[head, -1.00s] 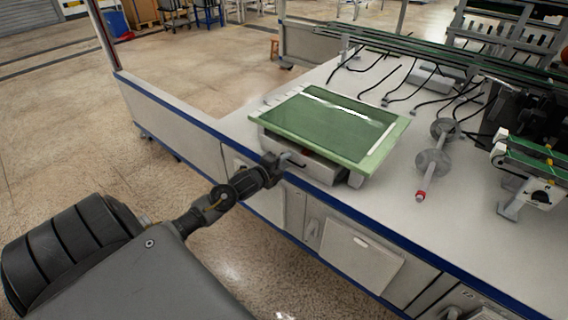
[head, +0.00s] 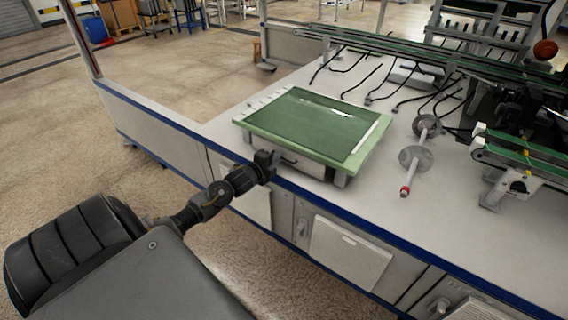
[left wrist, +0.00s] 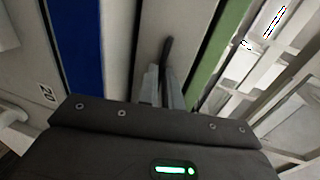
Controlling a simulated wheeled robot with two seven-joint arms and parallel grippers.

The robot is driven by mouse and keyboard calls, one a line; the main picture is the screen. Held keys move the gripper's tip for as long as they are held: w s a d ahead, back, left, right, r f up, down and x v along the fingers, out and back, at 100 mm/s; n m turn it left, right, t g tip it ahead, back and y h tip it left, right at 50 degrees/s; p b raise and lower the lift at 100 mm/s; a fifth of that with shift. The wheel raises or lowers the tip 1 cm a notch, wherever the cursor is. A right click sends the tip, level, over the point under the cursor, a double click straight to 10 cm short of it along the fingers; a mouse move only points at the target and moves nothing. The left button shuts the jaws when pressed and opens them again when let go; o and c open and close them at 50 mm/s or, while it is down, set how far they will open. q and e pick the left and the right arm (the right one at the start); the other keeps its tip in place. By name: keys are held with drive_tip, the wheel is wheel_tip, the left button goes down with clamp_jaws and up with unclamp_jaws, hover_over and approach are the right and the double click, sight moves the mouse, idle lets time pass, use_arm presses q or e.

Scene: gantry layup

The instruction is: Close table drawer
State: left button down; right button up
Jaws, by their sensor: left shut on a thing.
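The drawer (head: 305,166) is the light grey front beneath a green-topped unit (head: 315,122) on the workbench. Its front sits close under the green top's near edge, with no open interior visible. A dark handle is on the drawer front; it shows as a dark bar in the left wrist view (left wrist: 166,55). My left gripper (head: 276,160) is at the left part of the drawer front. In the left wrist view its fingers (left wrist: 161,88) are shut on the handle. My right gripper is not in view.
The workbench (head: 365,210) has a blue front edge and cabinet doors below. A grey rod with discs (head: 416,158) lies right of the unit. Black cables run behind it, and machinery (head: 510,160) stands at the far right.

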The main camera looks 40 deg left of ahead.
use_arm(q)
drive_tip(key=shift+r, duration=0.15)
drive_tip(key=c, duration=1.6)
unclamp_jaws()
drive_tip(key=shift+w, duration=0.15)
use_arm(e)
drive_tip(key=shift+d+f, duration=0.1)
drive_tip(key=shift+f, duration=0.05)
